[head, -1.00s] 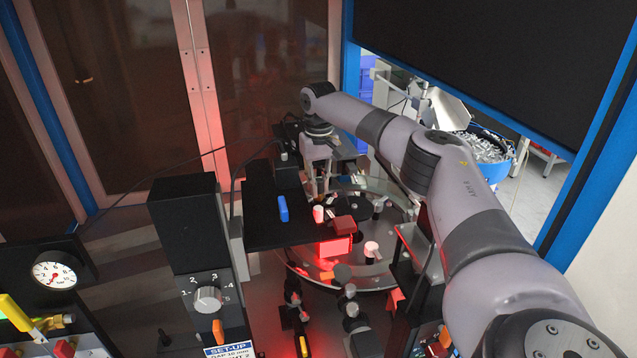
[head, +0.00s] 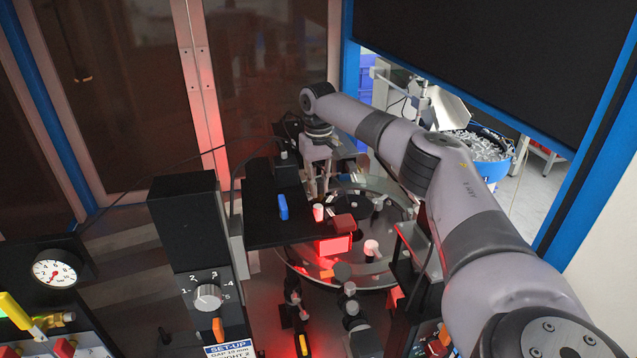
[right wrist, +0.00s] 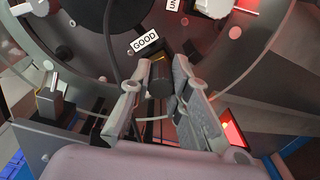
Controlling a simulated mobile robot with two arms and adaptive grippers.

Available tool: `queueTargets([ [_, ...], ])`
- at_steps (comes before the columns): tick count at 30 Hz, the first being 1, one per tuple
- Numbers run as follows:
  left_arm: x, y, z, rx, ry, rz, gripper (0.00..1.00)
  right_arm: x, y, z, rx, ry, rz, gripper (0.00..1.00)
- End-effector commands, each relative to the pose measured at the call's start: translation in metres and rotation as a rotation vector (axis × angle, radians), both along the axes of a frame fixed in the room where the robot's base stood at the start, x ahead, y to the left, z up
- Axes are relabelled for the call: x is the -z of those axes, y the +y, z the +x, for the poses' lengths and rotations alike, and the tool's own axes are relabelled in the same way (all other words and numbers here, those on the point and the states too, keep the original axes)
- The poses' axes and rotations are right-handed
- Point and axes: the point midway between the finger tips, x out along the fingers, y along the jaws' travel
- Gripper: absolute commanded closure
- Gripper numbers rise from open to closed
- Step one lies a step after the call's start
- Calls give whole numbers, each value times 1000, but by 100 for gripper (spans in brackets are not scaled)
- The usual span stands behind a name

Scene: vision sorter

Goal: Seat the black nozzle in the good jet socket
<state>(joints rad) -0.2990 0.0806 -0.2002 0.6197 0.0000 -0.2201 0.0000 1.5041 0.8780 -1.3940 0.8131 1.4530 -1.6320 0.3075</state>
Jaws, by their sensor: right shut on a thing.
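My right gripper (right wrist: 157,76) is shut on the black nozzle (right wrist: 160,80), a short dark cylinder between its two grey fingers in the right wrist view. A brass-coloured part shows at the nozzle's far end, close to the white GOOD label (right wrist: 145,40). The good jet socket itself is hidden or too dark to make out, so I cannot tell whether the nozzle touches it. In the head view my right gripper (head: 319,186) is small, pointing down at the far side of the glass dial; the nozzle is not distinct there. My left gripper is not in view.
A round glass dial (head: 400,212) carries small parts. A black plate (head: 262,222) with a blue block (head: 283,206) stands left of it. A black column with a selector knob (head: 208,297) is nearer. A second white label (right wrist: 173,5) is beyond GOOD.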

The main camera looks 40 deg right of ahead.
Motion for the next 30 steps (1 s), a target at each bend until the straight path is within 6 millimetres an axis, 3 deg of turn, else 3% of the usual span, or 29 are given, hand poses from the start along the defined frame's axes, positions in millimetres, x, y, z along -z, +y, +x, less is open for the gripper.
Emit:
queueTargets([
  [30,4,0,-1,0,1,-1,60,21,0,0,0,1,0,100],
])
